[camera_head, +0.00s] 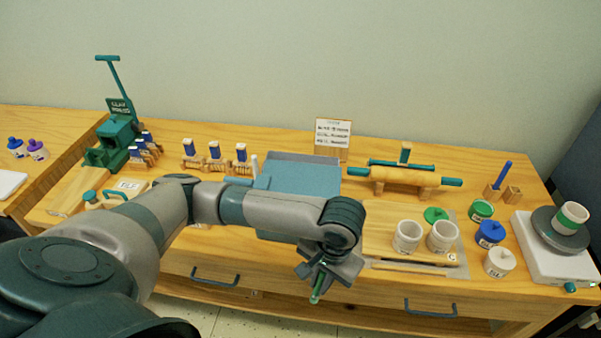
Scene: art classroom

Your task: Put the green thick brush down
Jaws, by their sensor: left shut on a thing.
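My left gripper (318,268) points down near the front edge of the wooden table (205,243), right of its middle. It is shut on the green thick brush (316,292), whose green part sticks out below the fingers toward the front edge. The rest of the brush is hidden by the gripper. I cannot tell whether the brush touches the table. My right gripper is not in view.
A wooden board (380,216) with white cups (408,236) lies right of the gripper. Behind the arm is a blue-grey tray (300,176). Lidded jars (489,233) and a white scale (545,255) stand at the right. A rolling pin (405,177) rests at the back.

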